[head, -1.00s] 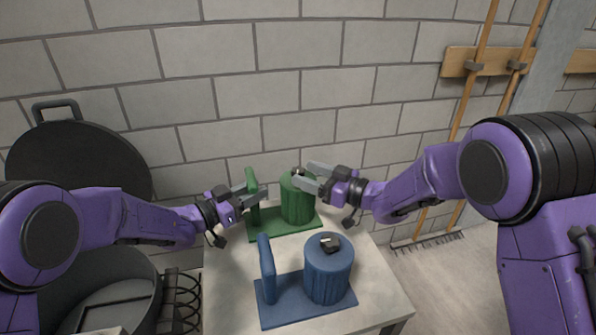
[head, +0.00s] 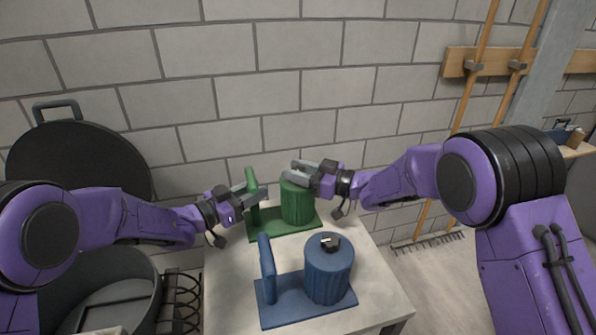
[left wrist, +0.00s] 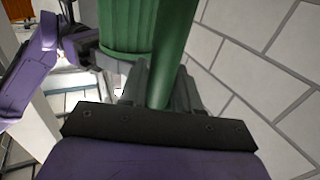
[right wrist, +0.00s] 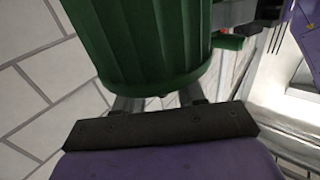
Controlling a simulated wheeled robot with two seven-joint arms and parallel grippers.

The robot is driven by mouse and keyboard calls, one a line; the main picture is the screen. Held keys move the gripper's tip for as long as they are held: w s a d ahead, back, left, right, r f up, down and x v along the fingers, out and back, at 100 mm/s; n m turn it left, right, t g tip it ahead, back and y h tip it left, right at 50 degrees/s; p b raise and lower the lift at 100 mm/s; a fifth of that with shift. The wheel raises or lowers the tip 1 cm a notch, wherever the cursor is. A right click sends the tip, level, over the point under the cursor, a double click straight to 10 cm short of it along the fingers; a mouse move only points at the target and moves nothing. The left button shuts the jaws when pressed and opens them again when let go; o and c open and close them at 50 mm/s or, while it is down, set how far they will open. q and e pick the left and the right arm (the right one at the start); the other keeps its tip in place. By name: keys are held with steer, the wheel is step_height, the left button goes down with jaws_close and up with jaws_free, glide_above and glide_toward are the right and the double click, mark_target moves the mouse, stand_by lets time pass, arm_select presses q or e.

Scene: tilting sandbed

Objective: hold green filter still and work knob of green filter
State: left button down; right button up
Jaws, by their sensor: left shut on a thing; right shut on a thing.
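The green filter stands on the far part of the table, with a flat green base (head: 262,229), an upright handle and a ribbed canister (head: 297,205). My left gripper (head: 246,193) is shut on the upright handle (head: 251,177). In the left wrist view the handle (left wrist: 176,45) runs between the fingers (left wrist: 163,92), with the canister (left wrist: 127,27) beside it. My right gripper (head: 297,171) is shut at the canister's top, around the knob, which the fingers hide. In the right wrist view the fingers (right wrist: 157,102) reach to the canister's (right wrist: 140,45) end; the knob does not show clearly.
A blue filter (head: 328,270) with its own handle and dark-topped knob stands nearer on the table (head: 225,285). A grey block wall is close behind. A black round lid (head: 80,160) and a drum are at left. Wooden-handled tools (head: 480,60) lean at right.

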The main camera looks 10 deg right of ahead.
steer(key=n+g+y, duration=0.2)
steer(key=n+g, duration=0.2)
steer(key=g, duration=0.1)
steer(key=shift+g, duration=0.3)
steer(key=o, duration=1)
steer(key=shift+d, duration=0.2)
steer(key=v, duration=1.1)
steer(key=shift+d+f, duration=0.2)
steer(key=shift+d, duration=0.2)
arm_select(q)
steer(key=c, duration=0.7)
jaws_free()
